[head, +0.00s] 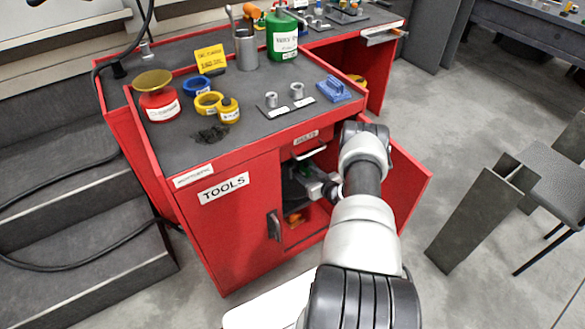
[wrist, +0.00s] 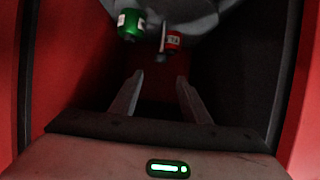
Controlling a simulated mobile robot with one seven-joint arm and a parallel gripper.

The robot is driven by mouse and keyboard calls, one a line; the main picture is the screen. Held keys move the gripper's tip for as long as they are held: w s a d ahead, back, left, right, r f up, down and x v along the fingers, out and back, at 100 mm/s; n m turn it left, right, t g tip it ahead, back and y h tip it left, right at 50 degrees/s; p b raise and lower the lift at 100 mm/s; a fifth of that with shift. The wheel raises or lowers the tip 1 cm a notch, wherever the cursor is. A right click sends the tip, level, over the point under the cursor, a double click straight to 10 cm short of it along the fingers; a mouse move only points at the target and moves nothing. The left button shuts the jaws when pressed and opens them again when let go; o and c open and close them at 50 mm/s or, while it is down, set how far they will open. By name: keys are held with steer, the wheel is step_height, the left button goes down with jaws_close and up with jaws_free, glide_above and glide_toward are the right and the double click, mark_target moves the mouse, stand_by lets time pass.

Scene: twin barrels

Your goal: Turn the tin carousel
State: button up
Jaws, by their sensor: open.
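The tin carousel, a grey round plate (wrist: 190,22), shows at the top of the wrist view inside a dark red-walled compartment. A green tin (wrist: 130,25) with a white label is at its left edge, and a smaller red tin (wrist: 174,41) is near its middle. My gripper (wrist: 160,86) is open and empty, its two fingers apart and pointing into the compartment. Both tins appear beyond the fingertips, with no visible contact. In the head view my gripper (head: 318,190) reaches into the red cabinet (head: 236,218), and the carousel is mostly hidden in shadow and behind my arm.
The cabinet's open door (head: 408,178) stands right of my arm. Its walls flank my gripper closely. An orange object (head: 295,218) lies low inside. The worktop (head: 180,138) holds tape rolls (head: 209,102) and a green canister (head: 282,38). Grey steps (head: 70,235) are left; a chair (head: 548,190) is right.

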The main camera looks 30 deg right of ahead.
mark_target(290, 163)
steer(key=b+x, duration=0.4)
steer(key=x, duration=0.6)
steer(key=shift+f, duration=0.3)
steer(key=shift+w+f, duration=0.1)
steer(key=shift+w, duration=0.65)
steer(key=shift+c, duration=0.5)
steer(key=shift+a, duration=0.1)
jaws_close()
